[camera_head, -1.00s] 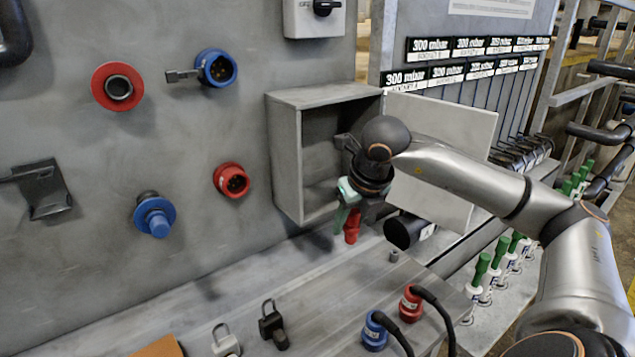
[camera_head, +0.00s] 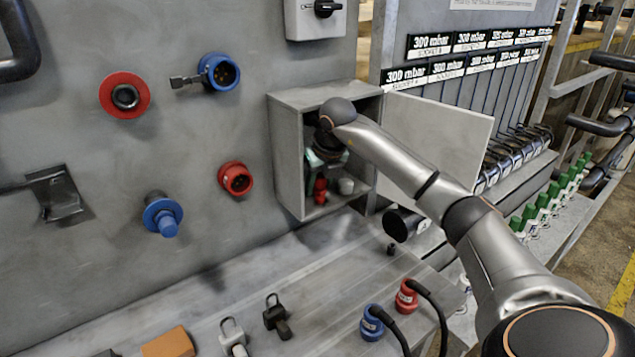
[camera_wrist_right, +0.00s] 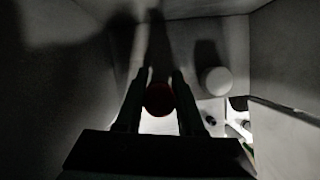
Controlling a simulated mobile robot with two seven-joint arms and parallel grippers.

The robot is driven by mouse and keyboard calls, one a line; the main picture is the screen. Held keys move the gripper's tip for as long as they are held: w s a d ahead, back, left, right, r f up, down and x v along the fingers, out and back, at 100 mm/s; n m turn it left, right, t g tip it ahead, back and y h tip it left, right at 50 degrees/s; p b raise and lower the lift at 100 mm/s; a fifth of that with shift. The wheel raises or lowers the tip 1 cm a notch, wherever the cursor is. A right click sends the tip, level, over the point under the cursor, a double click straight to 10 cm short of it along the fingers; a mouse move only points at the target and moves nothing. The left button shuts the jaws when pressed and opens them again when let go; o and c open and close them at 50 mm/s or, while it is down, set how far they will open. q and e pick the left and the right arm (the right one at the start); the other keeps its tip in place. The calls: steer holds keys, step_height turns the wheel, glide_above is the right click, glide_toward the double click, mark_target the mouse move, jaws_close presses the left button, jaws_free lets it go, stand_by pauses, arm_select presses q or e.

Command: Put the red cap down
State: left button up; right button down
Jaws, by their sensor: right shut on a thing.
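The red cap (camera_head: 320,190) is inside the open grey wall box (camera_head: 288,160), low down near the box floor. In the right wrist view the cap (camera_wrist_right: 159,99) is a dark red round shape between the two fingers. My right gripper (camera_head: 318,172) reaches into the box from the right and is shut on the cap. Its fingers (camera_wrist_right: 159,92) stand on either side of it. I cannot tell whether the cap touches the box floor. My left gripper is not in view.
A whitish round object (camera_head: 346,186) stands in the box to the right of the cap; the wrist view shows it too (camera_wrist_right: 215,81). The box door (camera_head: 440,135) hangs open to the right. Padlocks (camera_head: 277,316) and red and blue plugs (camera_head: 406,297) are on the bench below.

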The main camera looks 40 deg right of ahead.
steer(key=shift+w, duration=0.15)
steer(key=shift+f, duration=0.1)
steer(key=shift+f, duration=0.2)
steer(key=c, duration=0.5)
jaws_free()
steer(key=shift+r, duration=0.1)
